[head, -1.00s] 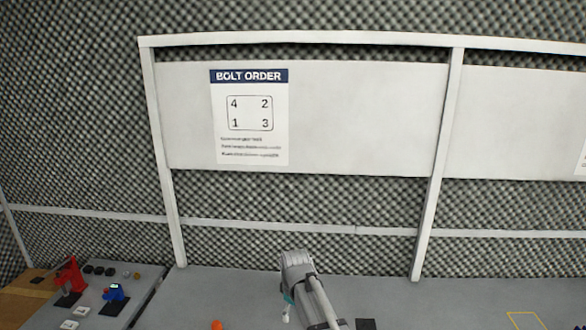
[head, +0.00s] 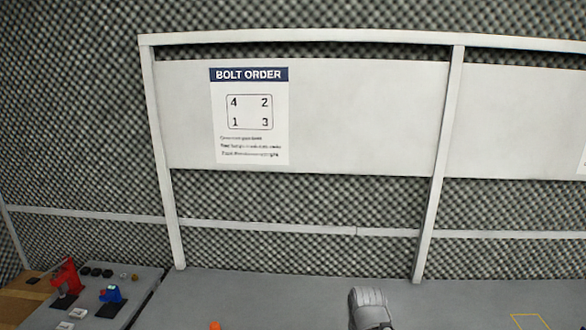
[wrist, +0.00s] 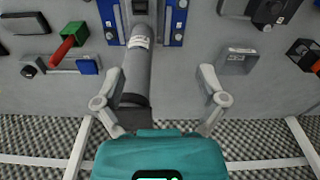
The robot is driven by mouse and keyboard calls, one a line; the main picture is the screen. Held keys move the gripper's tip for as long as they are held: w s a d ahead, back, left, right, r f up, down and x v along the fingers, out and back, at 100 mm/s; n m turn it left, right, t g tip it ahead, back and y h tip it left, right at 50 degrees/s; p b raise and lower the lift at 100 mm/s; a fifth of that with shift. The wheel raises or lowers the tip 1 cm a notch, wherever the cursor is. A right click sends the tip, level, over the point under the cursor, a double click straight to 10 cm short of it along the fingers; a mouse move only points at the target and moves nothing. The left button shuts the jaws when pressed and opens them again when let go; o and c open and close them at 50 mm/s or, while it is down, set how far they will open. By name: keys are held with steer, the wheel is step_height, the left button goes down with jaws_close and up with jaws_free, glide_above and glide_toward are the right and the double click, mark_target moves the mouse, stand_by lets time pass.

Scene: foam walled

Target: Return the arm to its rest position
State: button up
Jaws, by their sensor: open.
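My gripper (wrist: 162,78) shows in the wrist view with its two grey fingers spread wide apart, left and right above its teal body. It is open, and I see nothing pinched between the fingertips. A grey cylinder (wrist: 138,68) with a white label and a dark end lies in the view between the fingers, nearer the left one. I cannot tell its distance from them. In the head view only a grey part of my arm (head: 370,307) shows at the bottom, right of centre. The gripper itself is hidden or out of frame there.
In the head view, a red device (head: 65,281) and a blue device (head: 111,294) stand at the lower left. An orange item (head: 215,325) is at the bottom edge. A white-framed panel (head: 355,115) rises behind the grey bench (head: 260,297). The wrist view shows a green-and-red tool (wrist: 68,42).

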steer(key=shift+g, duration=0.3)
steer(key=f+b, duration=0.1)
steer(key=s+f+b, duration=0.1)
steer(key=f+b, duration=0.1)
steer(key=s+f+b, duration=0.1)
steer(key=f, duration=0.1)
steer(key=shift+f, duration=0.2)
stand_by(0.8)
